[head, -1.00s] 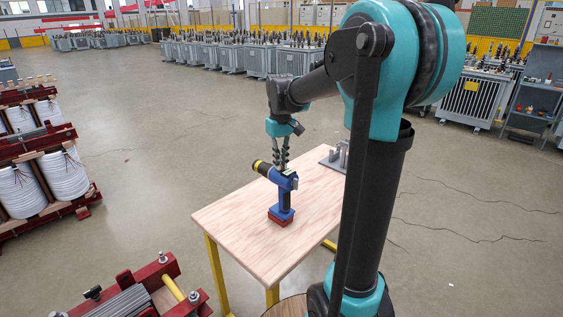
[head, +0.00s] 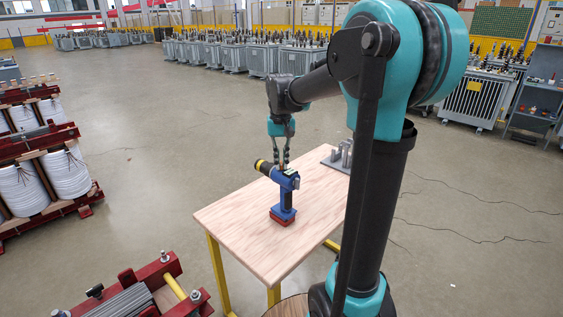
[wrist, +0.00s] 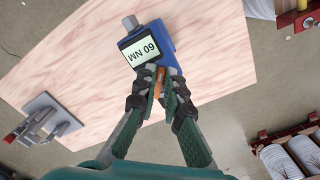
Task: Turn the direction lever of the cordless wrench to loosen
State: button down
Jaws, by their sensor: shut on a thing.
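The cordless wrench (head: 285,195) stands upright on its red base on the wooden table. It has a blue and black body and a yellow-and-black end pointing left. In the wrist view the wrench (wrist: 168,58) shows a display reading "60 NM" and a grey square drive. My gripper (head: 283,165) is above the wrench, pointing down. In the wrist view my gripper (wrist: 158,88) has its fingers closed together on a small orange part, which looks like the direction lever (wrist: 159,78), just behind the display. The fingers hide most of it, so its setting cannot be told.
The wooden table (head: 240,232) has free room around the wrench. A grey metal fixture with posts (head: 340,155) stands at the table's far right corner; it also shows in the wrist view (wrist: 42,120). Red-framed coil units (head: 45,180) stand on the floor at left.

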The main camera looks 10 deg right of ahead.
aim_at(281, 165)
jog(key=c, duration=1.6)
grip_release()
notch_tip(281, 165, up, 12)
